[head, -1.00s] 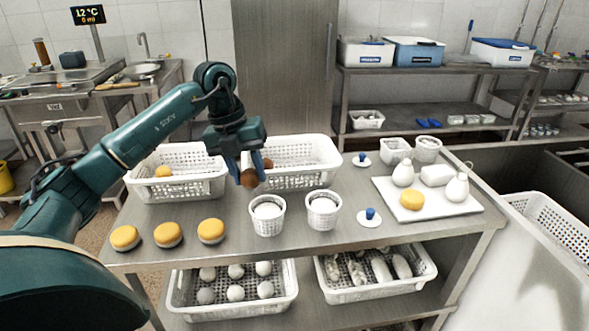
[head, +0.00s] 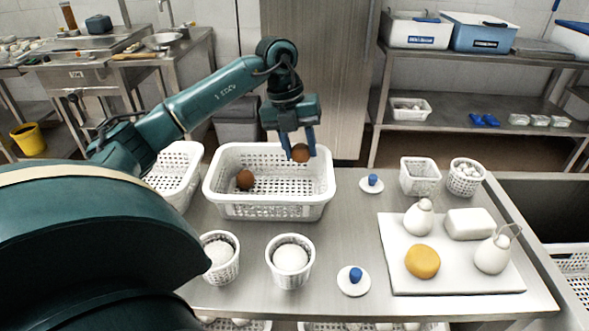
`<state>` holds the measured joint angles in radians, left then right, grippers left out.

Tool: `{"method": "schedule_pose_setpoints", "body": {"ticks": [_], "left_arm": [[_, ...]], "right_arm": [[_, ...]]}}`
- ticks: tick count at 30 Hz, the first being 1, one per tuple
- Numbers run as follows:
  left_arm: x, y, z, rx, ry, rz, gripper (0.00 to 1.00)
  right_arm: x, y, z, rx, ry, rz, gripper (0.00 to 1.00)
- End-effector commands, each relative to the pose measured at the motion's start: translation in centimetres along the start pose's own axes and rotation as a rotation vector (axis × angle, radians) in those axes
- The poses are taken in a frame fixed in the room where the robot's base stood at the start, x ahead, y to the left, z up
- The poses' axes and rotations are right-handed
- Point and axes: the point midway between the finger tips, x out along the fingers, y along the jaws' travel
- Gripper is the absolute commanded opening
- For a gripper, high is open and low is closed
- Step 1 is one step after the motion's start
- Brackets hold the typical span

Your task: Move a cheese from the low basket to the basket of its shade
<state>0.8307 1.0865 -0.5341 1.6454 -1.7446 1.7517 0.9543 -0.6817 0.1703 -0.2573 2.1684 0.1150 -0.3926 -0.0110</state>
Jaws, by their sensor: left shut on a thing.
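My left gripper (head: 297,145) points down, its blue fingers shut on a brown round cheese (head: 301,153). It holds the cheese over the back right part of a white perforated basket (head: 270,211) on the steel table. Another brown cheese (head: 245,180) lies inside this basket at the left. A second white basket (head: 172,180) stands to the left, partly hidden by my arm. Low baskets on the shelf below show only slivers at the bottom edge, one rim (head: 375,327) at the right. My right gripper is not in view.
Two small tubs with white cheeses (head: 219,258) (head: 290,257) stand at the front. Blue-knobbed lids (head: 353,281) (head: 371,184) lie nearby. A white board (head: 455,280) at the right bears a yellow cheese (head: 422,261) and several white ones. Small containers (head: 420,177) stand behind it.

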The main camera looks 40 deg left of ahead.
Motion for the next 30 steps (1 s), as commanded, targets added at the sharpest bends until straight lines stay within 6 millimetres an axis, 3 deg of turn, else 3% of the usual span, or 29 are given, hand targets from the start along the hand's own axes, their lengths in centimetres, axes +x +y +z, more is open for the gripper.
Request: {"method": "schedule_pose_setpoints", "body": {"ticks": [3, 11, 16, 28, 29, 30], "left_arm": [[2.3, 0.6, -0.1, 0.0, 0.002, 0.003, 0.15], [4.4, 1.1, 0.0, 0.0, 0.0, 0.001, 0.15], [6.8, 1.6, 0.0, 0.0, 0.002, 0.002, 0.15], [7.5, 1.8, 0.0, 0.001, -0.001, 0.001, 0.15], [7.5, 1.7, 0.0, 0.001, -0.001, 0.001, 0.38], [7.4, 1.7, 0.0, 0.001, -0.001, 0.001, 0.42]], "right_arm": [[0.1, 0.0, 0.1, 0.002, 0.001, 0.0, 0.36], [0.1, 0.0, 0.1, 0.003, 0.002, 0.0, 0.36], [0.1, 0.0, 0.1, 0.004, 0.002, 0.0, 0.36], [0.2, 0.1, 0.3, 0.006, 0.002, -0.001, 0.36], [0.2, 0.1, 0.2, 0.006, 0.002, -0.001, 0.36], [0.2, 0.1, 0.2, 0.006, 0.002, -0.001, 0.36]]}}
